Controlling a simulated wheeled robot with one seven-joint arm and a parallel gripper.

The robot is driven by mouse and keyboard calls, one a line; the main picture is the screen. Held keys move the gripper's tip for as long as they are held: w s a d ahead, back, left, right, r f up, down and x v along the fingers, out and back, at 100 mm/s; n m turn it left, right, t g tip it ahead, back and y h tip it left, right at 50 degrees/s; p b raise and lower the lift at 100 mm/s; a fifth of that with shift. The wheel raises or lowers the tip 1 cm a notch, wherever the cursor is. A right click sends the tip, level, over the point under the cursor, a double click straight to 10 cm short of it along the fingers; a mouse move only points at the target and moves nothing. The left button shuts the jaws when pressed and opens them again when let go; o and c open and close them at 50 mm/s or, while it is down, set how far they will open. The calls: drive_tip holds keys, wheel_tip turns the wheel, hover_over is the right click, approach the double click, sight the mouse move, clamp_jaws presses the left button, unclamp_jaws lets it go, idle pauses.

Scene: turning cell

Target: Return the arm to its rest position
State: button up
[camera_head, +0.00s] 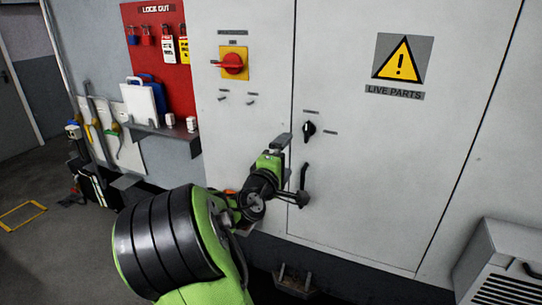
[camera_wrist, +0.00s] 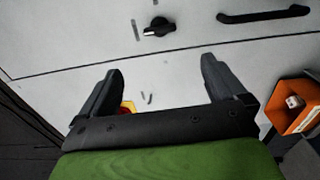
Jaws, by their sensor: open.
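My green and black arm reaches from the bottom of the head view toward a grey electrical cabinet (camera_head: 370,160). My gripper (camera_head: 292,168) is in front of the cabinet, close to the door seam and left of the black door handle (camera_head: 304,178). In the wrist view my gripper (camera_wrist: 165,85) shows two black fingers spread apart, with nothing between them. Beyond the fingers are the cabinet face, a black rotary knob (camera_wrist: 158,27) and the door handle (camera_wrist: 262,14). From these views I cannot tell whether a fingertip touches the cabinet.
A red lockout board (camera_head: 158,50) with padlocks and tags hangs left of the cabinet, above a small shelf (camera_head: 165,132). A red and yellow main switch (camera_head: 233,64) is on the cabinet. A grey vented box (camera_head: 505,262) stands at the lower right. Floor at the left is open.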

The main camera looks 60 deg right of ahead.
idle(0.3)
drive_tip(key=w+a+f+m+t+y, duration=0.2)
drive_tip(key=a+f+y, duration=0.25)
drive_tip(key=a, duration=0.45)
drive_tip(key=w+a+f+m+t+y, duration=0.1)
drive_tip(key=a+f+m+y, duration=0.25)
drive_tip(key=a+y, duration=0.35)
drive_tip(key=s+a+n+y, duration=0.1)
drive_tip(key=s+a+y, duration=0.2)
drive_tip(key=a, duration=0.9)
drive_tip(key=s+a+f+n+y, duration=0.1)
drive_tip(key=s+a+n+y, duration=0.1)
drive_tip(key=s+a, duration=0.6)
drive_tip(key=a+y, duration=0.1)
drive_tip(key=a, duration=0.3)
drive_tip(key=shift+s+a, duration=0.15)
drive_tip(key=shift+a, duration=0.2)
drive_tip(key=shift+n, duration=0.25)
